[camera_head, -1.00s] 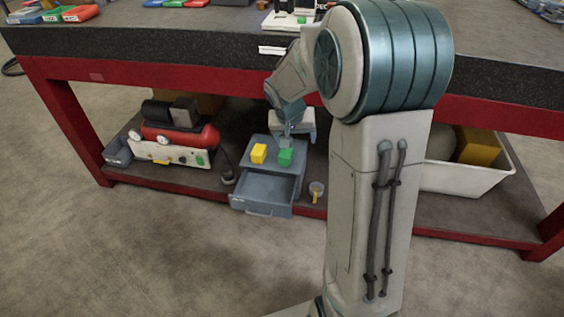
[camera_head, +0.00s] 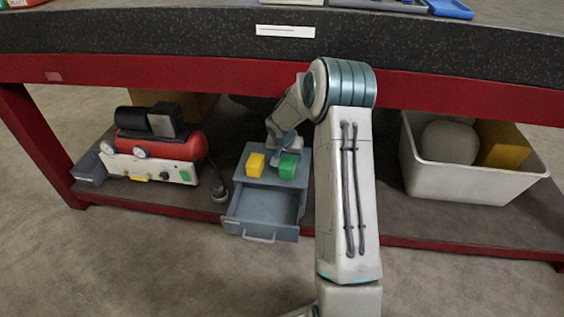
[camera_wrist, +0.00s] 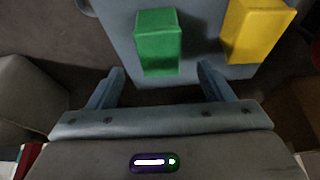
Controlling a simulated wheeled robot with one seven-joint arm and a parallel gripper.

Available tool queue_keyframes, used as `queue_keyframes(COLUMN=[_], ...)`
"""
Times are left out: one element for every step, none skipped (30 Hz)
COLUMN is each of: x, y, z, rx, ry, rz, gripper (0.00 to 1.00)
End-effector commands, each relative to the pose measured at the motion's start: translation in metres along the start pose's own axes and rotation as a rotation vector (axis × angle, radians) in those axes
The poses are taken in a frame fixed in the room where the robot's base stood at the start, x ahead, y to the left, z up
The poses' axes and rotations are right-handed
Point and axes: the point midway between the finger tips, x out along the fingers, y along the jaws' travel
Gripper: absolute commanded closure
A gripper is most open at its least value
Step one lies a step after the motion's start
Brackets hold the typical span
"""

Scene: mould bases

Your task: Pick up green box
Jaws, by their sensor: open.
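The green box (camera_head: 288,167) stands on top of a grey drawer cabinet (camera_head: 265,196) on the lower shelf. A yellow box (camera_head: 255,165) stands to its left. In the wrist view, the green box (camera_wrist: 158,42) lies ahead of my open gripper (camera_wrist: 162,72), roughly between the lines of its two fingers. The fingers are not closed on it. The yellow box (camera_wrist: 256,30) is to the right there, beyond the right finger. In the head view my gripper (camera_head: 285,152) is at the green box's far side, partly hidden; whether it touches cannot be told.
The cabinet's drawer (camera_head: 262,222) is pulled out at the front. A red compressor (camera_head: 160,143) stands left on the shelf, and a white bin (camera_head: 470,185) stands right. The table's red beam (camera_head: 180,74) runs above the shelf.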

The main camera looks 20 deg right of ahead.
Motion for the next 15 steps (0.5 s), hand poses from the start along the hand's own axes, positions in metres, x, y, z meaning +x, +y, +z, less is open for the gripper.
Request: queue_keyframes(x=[0.005, 0.008, 0.012, 0.015, 0.018, 0.023, 0.026, 0.029, 0.033, 0.036, 0.040, 0.047, 0.051, 0.056, 0.061], y=[0.000, 0.000, 0.000, 0.000, 0.000, 0.000, 0.000, -0.001, 0.000, 0.000, 0.000, 0.000, 0.001, 0.001, 0.001], z=[0.001, 0.001, 0.001, 0.001, 0.001, 0.002, 0.002, 0.002, 0.003, 0.003, 0.004, 0.005, 0.006, 0.007, 0.007], rx=[0.002, 0.002, 0.002, 0.003, 0.003, 0.003, 0.001, 0.000, 0.000, 0.001, 0.001, 0.002, 0.002, 0.002, 0.001], ry=[-0.001, -0.001, -0.001, -0.001, -0.001, -0.001, -0.001, -0.001, -0.001, -0.001, -0.001, -0.001, -0.002, -0.002, -0.001], rz=[0.000, 0.000, 0.000, -0.001, -0.001, -0.001, -0.001, -0.001, -0.001, -0.001, 0.000, -0.001, -0.001, 0.000, 0.000], gripper=[0.26, 0.26, 0.26, 0.26, 0.26, 0.26, 0.26, 0.26, 0.26, 0.26, 0.26, 0.26, 0.26, 0.26, 0.26])
